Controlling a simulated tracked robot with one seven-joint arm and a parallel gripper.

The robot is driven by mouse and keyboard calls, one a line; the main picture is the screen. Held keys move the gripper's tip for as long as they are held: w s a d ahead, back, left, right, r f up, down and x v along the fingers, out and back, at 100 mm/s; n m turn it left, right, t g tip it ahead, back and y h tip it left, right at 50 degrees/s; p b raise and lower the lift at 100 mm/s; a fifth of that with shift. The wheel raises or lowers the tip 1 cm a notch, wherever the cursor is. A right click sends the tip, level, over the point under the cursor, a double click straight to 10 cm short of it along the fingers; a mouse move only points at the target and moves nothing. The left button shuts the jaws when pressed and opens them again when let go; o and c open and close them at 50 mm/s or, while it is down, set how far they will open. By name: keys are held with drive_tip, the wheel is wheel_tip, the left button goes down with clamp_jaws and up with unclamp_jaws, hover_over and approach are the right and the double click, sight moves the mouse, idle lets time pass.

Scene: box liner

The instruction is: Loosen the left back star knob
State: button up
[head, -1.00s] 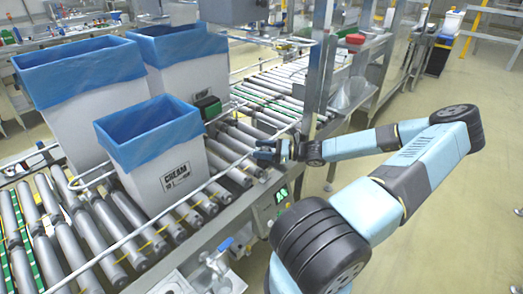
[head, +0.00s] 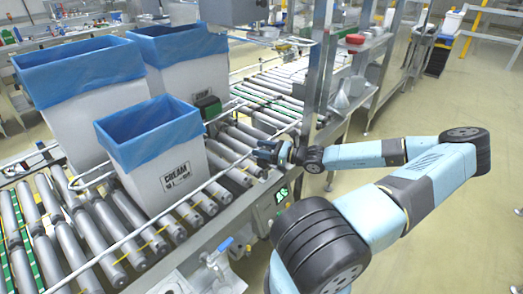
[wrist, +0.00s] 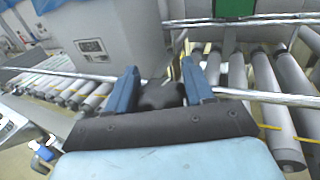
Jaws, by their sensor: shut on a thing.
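My gripper (head: 272,152) is at the near side rail of the roller conveyor, right of the smallest lined box. In the wrist view its two blue fingers (wrist: 160,84) stand on either side of a dark, rounded knob (wrist: 160,97) and are shut on it. The knob sits by the metal guide rail (wrist: 262,97). Its lobes and stem are mostly hidden by the gripper, and in the head view I cannot make it out clearly.
White boxes with blue liners stand on the rollers: the smallest, marked CREAM (head: 165,170), and larger ones (head: 80,115) behind. A green-topped block (head: 207,108) is beyond the rail. A steel post (head: 318,75) rises close to my gripper. A blue-handled valve (head: 217,250) is nearer.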

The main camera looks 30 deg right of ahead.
drive_tip(key=o, duration=1)
drive_tip(key=shift+c, duration=0.2)
drive_tip(key=shift+d, duration=0.1)
drive_tip(key=v, duration=1.3)
drive_tip(key=shift+s+d, duration=0.2)
drive_tip(key=shift+s, duration=0.15)
drive_tip(key=shift+a, duration=0.15)
